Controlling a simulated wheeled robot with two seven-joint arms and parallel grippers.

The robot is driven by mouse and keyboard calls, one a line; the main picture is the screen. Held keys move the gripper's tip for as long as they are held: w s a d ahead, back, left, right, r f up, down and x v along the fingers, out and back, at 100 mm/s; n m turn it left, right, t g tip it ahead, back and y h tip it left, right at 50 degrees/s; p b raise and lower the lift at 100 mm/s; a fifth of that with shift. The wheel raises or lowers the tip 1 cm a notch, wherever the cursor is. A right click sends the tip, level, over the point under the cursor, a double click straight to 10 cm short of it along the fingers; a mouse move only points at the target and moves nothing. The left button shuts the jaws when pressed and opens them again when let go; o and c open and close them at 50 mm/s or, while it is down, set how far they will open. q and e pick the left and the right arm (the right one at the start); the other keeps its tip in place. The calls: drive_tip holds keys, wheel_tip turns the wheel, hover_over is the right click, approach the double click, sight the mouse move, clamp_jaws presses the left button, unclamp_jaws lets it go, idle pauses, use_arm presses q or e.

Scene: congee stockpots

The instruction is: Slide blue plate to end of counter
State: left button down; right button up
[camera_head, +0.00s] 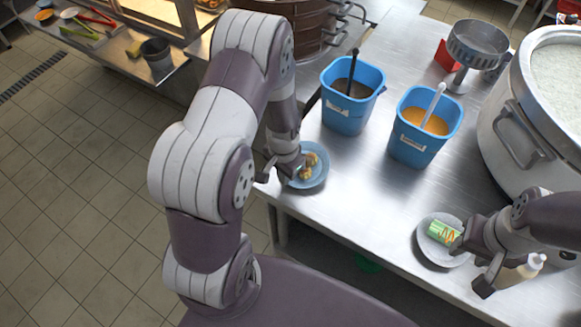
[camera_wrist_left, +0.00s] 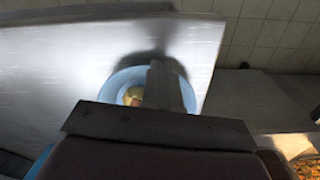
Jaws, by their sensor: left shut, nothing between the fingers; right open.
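The blue plate (camera_head: 318,177) lies at the left end of the steel counter (camera_head: 350,200), with some brownish-yellow food (camera_head: 308,163) on it. My left gripper (camera_head: 282,178) is shut and empty over the plate's left side. In the left wrist view the blue plate (camera_wrist_left: 122,78) shows behind the closed fingers (camera_wrist_left: 160,78), close to the counter's edge; contact cannot be told. My right gripper (camera_head: 470,262) is open, beside a grey plate (camera_head: 437,254) that bears a green patterned item (camera_head: 444,233).
Two blue tubs, one with dark liquid (camera_head: 346,115) and one with orange liquid (camera_head: 414,150), stand behind the plates. A large pot (camera_head: 500,110) of white congee stands at right. A white bottle (camera_head: 522,268) is near my right gripper. The counter between the plates is clear.

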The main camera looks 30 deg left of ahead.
use_arm(q)
drive_tip(key=shift+r+p, duration=0.85)
drive_tip(key=shift+p, duration=0.05)
drive_tip(key=shift+w+d+f, duration=0.1)
drive_tip(key=shift+f, duration=0.15)
drive_tip(key=s+a+r+n+g+b, duration=0.1)
drive_tip(key=s+a+r+n+b, duration=0.15)
drive_tip(key=s, duration=1.15)
drive_tip(key=w+d+r+t, duration=0.1)
drive_tip(key=w+d+r, duration=0.1)
drive_tip(key=d+r, duration=0.2)
drive_tip(key=w+d+r+t, duration=0.1)
drive_tip(key=w+d+r, duration=0.2)
drive_tip(key=r, duration=0.5)
drive_tip(key=shift+w+d+r+p, duration=0.3)
drive_tip(key=shift+d+r, duration=0.05)
drive_tip(key=shift+r, duration=0.05)
